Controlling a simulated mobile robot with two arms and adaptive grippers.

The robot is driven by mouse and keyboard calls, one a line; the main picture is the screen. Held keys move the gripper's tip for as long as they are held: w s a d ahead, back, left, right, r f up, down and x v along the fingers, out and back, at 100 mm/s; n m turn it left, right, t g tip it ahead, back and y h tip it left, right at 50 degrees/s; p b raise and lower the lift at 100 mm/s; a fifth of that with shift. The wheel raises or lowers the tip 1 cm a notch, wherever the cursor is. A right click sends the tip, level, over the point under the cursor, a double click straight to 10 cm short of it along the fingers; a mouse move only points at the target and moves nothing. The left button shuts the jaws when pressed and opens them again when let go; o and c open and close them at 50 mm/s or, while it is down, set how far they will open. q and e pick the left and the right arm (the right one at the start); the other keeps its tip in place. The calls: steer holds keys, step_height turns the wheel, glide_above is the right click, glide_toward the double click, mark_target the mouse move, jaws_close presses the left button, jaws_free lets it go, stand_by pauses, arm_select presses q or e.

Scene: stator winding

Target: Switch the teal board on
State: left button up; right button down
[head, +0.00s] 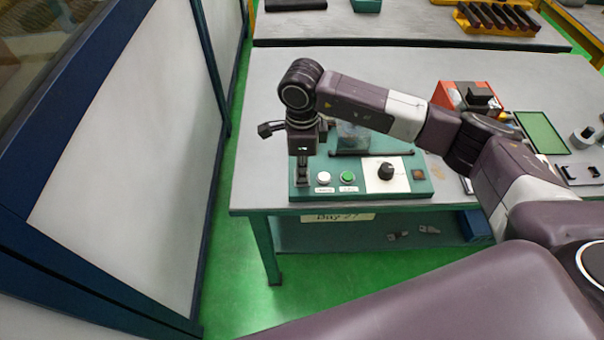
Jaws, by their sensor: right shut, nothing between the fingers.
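The teal board (408,190) lies near the front edge of the grey table. On its front strip are a white button (323,177), a green button (347,177), a black knob (386,171) on a white plate, and a small amber-brown square (418,174). A clear box (352,140) stands at the board's back, partly behind my arm. My right gripper (302,182) points down at the board's left end, left of the white button. Its fingers are shut and empty, and they hide what is under them. I cannot tell whether the tips touch the board. My left gripper is out of view.
Right of the board are a red box (451,95), a green-topped tray (541,132) and a dark holder (580,174), with my right arm crossing in front. A blue bin (474,226) sits on the lower shelf. The tabletop left of the board is clear.

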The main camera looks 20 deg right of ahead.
steer(key=shift+f, duration=0.15)
steer(key=shift+r+p, duration=1.45)
steer(key=shift+r, duration=2.1)
